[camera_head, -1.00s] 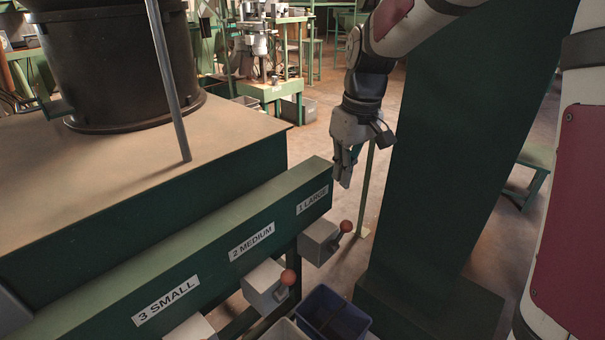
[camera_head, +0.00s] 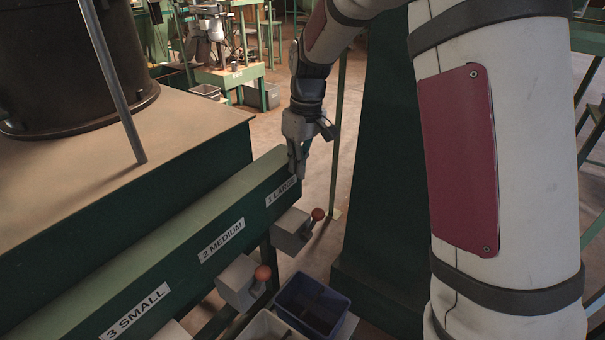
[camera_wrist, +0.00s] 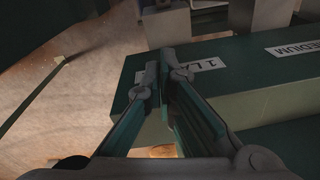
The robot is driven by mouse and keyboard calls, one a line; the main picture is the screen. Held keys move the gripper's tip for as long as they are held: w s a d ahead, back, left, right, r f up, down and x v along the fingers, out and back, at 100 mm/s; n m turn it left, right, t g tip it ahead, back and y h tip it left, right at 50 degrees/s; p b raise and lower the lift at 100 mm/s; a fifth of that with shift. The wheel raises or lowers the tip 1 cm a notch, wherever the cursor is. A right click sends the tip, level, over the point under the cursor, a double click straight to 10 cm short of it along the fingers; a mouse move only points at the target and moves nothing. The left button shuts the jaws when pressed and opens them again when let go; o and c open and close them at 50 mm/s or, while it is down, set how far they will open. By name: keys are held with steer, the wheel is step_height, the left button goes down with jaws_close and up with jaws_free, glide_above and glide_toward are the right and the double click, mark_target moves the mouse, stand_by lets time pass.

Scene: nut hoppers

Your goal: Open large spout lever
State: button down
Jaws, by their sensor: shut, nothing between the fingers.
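The large spout is a grey box (camera_head: 290,231) below the "1 LARGE" label (camera_head: 281,192) on the green beam. Its lever ends in a red-orange ball knob (camera_head: 318,213) on the box's right side. My gripper (camera_head: 298,176) points down just above and behind the knob, near the beam's far end. It looks apart from the lever. In the wrist view my gripper (camera_wrist: 158,66) has its fingertips close together with nothing held, beside the partly covered "1 LARGE" label (camera_wrist: 205,66). The knob cannot be made out clearly there.
The medium spout (camera_head: 238,283) with its orange knob (camera_head: 263,273) is nearer along the green beam (camera_head: 170,235). A blue bin (camera_head: 338,306) sits below the spouts. A dark green column (camera_head: 375,190) stands to the right. Open floor lies beyond the beam's end.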

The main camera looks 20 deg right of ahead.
mark_target(313, 225)
steer(key=f, duration=0.8)
steer(key=shift+a+f+p, duration=0.15)
steer(key=shift+a+p, duration=0.15)
steer(key=shift+a, duration=0.05)
steer(key=shift+s+d+f+p, duration=0.1)
steer(key=shift+s+d+p, duration=0.15)
steer(key=shift+s, duration=0.3)
steer(key=shift+s+d+f+p, duration=0.1)
steer(key=shift+s+d, duration=0.2)
steer(key=shift+s, duration=0.25)
steer(key=shift+s+d+f, duration=0.25)
steer(key=shift+s+f, duration=0.05)
steer(key=shift+s, duration=0.25)
